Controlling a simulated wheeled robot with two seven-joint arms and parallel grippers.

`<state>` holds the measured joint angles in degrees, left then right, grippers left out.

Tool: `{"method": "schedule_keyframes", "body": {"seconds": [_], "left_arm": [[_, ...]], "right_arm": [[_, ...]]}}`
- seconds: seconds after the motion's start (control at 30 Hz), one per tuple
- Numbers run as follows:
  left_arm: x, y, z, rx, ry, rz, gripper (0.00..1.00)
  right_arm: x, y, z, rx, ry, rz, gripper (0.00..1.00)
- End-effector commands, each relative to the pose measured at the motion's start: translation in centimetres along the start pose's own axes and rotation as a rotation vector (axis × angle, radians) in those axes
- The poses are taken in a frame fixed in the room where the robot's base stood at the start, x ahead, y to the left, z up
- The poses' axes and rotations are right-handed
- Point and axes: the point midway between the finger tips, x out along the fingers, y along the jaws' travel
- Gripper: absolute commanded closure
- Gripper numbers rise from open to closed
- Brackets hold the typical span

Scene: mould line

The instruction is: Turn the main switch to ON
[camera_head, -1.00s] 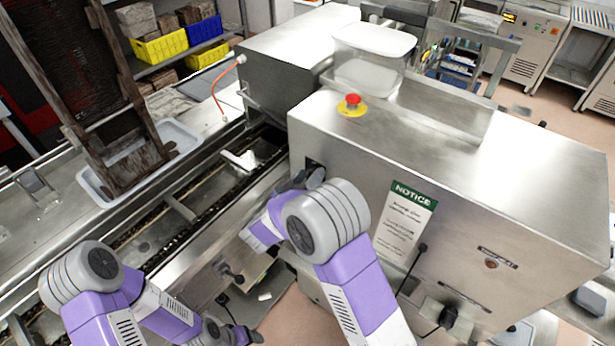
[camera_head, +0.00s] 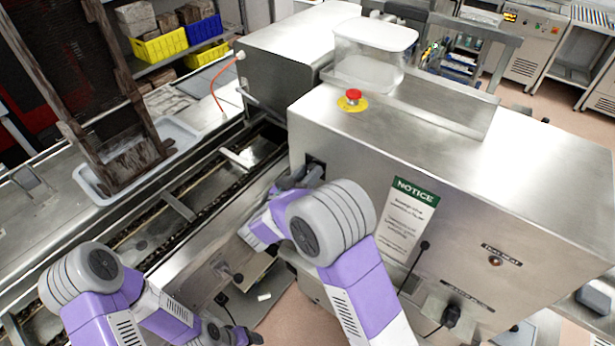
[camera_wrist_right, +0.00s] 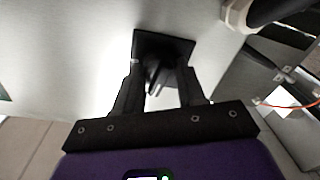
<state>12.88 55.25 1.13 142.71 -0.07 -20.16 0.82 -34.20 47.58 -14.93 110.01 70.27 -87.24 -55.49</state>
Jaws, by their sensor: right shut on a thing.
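The main switch (camera_wrist_right: 158,48) shows in the right wrist view as a black square plate with a dark handle, on the machine's metal side. In the head view its dark plate (camera_head: 316,167) is partly hidden behind my right gripper (camera_head: 300,178). My right gripper (camera_wrist_right: 161,78) has its two fingers on either side of the switch handle and is shut on it. The handle's exact angle and any ON marking are too dark to read. My left gripper (camera_head: 242,337) is low at the bottom edge, small and dark; its jaws cannot be made out.
The metal cabinet (camera_head: 450,190) carries a red emergency button (camera_head: 352,96) on top and a notice sign (camera_head: 411,215) right of my right wrist. A black cable plug (camera_head: 449,316) sits lower on its front. A conveyor channel (camera_head: 180,205) runs along the left.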

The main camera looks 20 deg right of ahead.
Motion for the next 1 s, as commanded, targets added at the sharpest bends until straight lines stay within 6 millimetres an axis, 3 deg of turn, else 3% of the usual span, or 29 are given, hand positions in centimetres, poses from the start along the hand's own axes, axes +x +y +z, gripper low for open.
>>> {"method": "schedule_keyframes", "body": {"seconds": [1.0], "left_arm": [[11.2, -4.2, -0.5, 0.000, 0.000, 0.000, 0.33]], "right_arm": [[-0.1, -0.2, 0.8, 0.958, 0.056, 0.037, 0.91]]}}
